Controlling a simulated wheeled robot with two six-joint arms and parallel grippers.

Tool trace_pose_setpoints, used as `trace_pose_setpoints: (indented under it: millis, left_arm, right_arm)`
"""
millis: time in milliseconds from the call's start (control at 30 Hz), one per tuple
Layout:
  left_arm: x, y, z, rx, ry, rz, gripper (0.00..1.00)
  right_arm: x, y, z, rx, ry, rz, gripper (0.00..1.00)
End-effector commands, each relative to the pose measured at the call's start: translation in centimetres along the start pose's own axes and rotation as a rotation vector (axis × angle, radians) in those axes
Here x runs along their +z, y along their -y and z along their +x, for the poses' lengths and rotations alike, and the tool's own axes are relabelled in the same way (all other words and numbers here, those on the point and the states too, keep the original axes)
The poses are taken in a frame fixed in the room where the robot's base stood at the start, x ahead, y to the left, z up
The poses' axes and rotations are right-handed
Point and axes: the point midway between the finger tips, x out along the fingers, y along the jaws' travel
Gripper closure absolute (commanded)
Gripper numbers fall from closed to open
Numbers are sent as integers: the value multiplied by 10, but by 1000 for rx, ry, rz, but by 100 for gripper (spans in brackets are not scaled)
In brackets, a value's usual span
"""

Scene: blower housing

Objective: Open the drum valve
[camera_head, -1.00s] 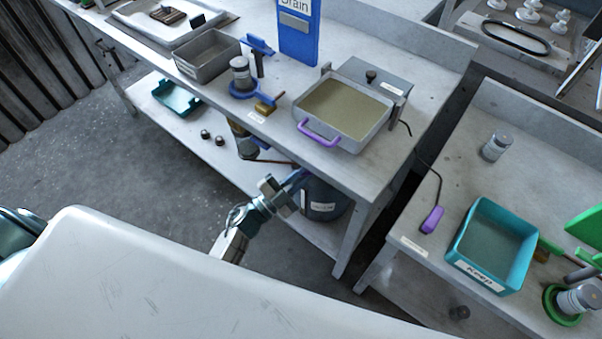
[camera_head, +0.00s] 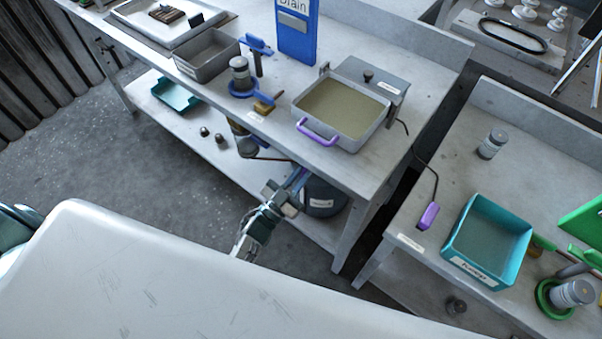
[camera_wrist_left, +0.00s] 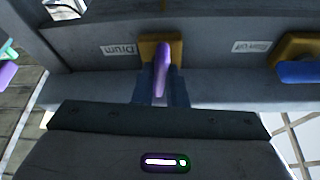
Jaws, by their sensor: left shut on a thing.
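The drum valve shows in the left wrist view as a brass body (camera_wrist_left: 176,48) on a grey rail, beside a label reading "Drum" (camera_wrist_left: 118,50). Its purple lever (camera_wrist_left: 162,66) points toward my left gripper (camera_wrist_left: 161,92), whose dark blue fingers are shut on it. In the head view my left gripper (camera_head: 298,182) is at the front edge of the bench, low beside a dark drum (camera_head: 322,198) on the lower shelf. The valve itself is hidden there. My right gripper is not in view.
A second brass valve with a blue lever (camera_wrist_left: 298,72) sits to the right in the wrist view. Above my gripper on the bench stands a grey tank (camera_head: 343,115) with a purple handle (camera_head: 317,132). A teal bin (camera_head: 487,243) stands on the right bench. The floor left of my arm is clear.

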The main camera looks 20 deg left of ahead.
Motion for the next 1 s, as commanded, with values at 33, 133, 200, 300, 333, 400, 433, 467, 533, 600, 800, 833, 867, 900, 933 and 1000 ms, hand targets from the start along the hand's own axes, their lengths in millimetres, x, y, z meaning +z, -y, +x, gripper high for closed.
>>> trace_pose_setpoints:
  millis: [33,133,200,300,333,400,433,467,533,600,800,833,867,900,933,1000]
  left_arm:
    - [1,-1,-1,-1,4,-3,100]
    - [1,-1,-1,-1,4,-4,100]
    - [2,-1,-1,-1,4,-4,100]
    - [2,-1,-2,0,4,-3,100]
    - [2,-1,-2,0,4,-3,100]
    - [2,-1,-2,0,4,-3,80]
    - [1,-1,-1,0,4,-3,74]
    - [1,-1,-1,0,4,-3,69]
    - [1,0,-1,0,3,-3,66]
    - [1,0,-1,0,2,-2,66]
    - [1,0,-3,0,2,-2,66]
    - [2,0,-6,0,2,-2,66]
    - [2,0,-9,0,2,-1,66]
    - [3,-1,-14,1,3,-1,66]
    - [3,-1,-19,1,4,-1,66]
    - [4,-1,-32,1,4,-1,66]
  right_arm:
    - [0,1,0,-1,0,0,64]
    - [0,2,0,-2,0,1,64]
    - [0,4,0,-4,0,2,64]
    - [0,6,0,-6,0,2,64]
    - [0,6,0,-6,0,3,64]
    - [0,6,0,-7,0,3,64]
    - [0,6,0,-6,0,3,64]
    - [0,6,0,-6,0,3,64]
    - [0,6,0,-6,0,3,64]
    - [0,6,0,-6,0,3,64]
    - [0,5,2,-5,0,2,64]
    - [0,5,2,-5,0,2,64]
    - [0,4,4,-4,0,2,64]
    - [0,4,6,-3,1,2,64]
    - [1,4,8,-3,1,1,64]
    - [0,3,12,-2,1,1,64]
